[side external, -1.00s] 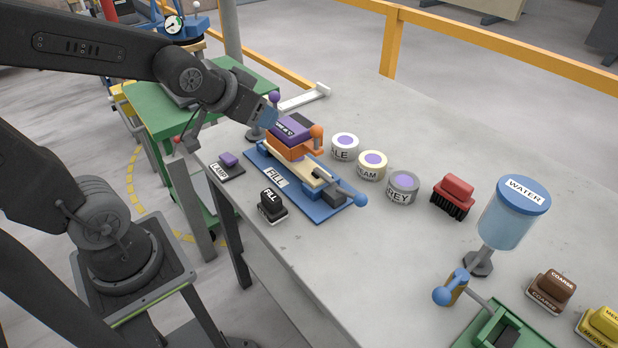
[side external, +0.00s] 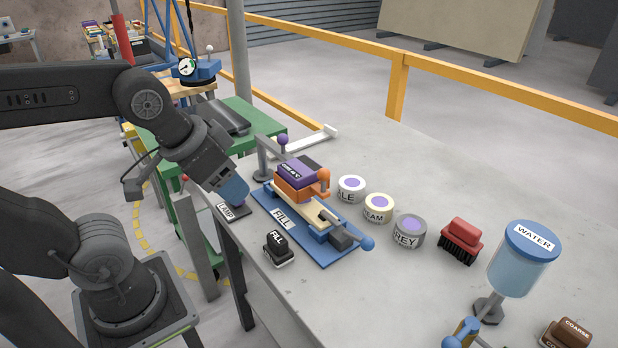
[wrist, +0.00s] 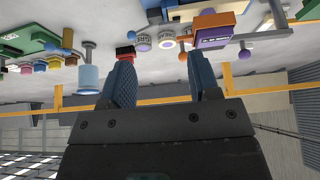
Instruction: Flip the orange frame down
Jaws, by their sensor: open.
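The orange frame (side external: 293,192) sits at the back of the blue FILL base (side external: 318,256), with a purple labelled block (side external: 297,170) on top and an orange ball knob (side external: 323,174) at its right. The frame (wrist: 213,43) and purple block also show at the top of the wrist view, which looks upside down. My gripper (side external: 237,192) is left of the frame and apart from it, pointing down over the LAMP pad (side external: 233,213). Its blue fingers (wrist: 163,75) are open with nothing between them in the wrist view. The fingers partly hide the pad's purple button.
A black FILL block (side external: 278,250) stands before the base. A clamp with a blue ball handle (side external: 366,243) is at the base's near end. Round tins (side external: 379,208), a red brush (side external: 461,240) and a WATER dispenser (side external: 520,262) stand to the right. A purple-knobbed post (side external: 282,142) stands behind.

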